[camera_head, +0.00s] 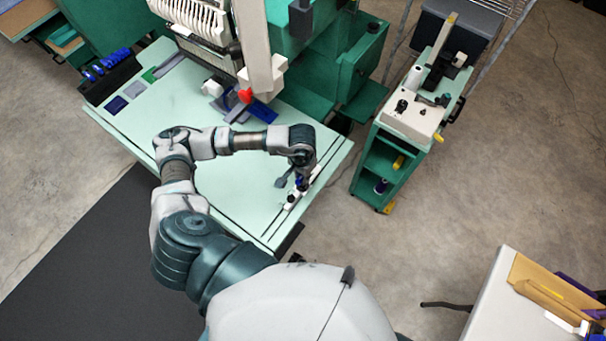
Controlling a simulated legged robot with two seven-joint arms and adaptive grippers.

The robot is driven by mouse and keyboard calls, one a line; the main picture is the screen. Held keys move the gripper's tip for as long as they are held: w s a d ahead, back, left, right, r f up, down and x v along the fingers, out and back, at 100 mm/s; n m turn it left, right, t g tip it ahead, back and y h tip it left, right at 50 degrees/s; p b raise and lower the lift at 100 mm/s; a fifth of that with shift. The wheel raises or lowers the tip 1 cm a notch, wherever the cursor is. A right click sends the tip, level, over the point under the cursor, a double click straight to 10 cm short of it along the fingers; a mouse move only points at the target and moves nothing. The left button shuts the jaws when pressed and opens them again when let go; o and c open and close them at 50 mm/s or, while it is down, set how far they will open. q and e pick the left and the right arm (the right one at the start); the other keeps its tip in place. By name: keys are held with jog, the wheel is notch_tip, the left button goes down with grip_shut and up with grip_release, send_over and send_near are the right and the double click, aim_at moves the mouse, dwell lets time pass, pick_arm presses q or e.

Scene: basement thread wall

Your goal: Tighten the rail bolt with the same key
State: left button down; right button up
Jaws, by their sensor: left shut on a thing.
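My left arm comes in from below, bends over the pale green table, and ends at its right side. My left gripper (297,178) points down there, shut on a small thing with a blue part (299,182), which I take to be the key. The gripper hides most of it. Just below is a rail (268,233) with small white and dark fittings, running along the table's right edge. The key's tip and the rail bolt are too small to make out, so I cannot tell whether they touch. My right gripper is not in view.
A multi-needle machine (196,20) stands at the back of the pale table (160,105), with a red knob (245,96) and blue part (262,110) in front. A green cart (378,160) stands right. A white table (495,285) is at lower right. Open floor lies between.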

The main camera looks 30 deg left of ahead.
pick_arm(q)
jog(key=shift+n, duration=0.4)
jog(key=shift+r, duration=0.1)
jog(key=shift+r+p, duration=1)
jog(key=shift+r, duration=2)
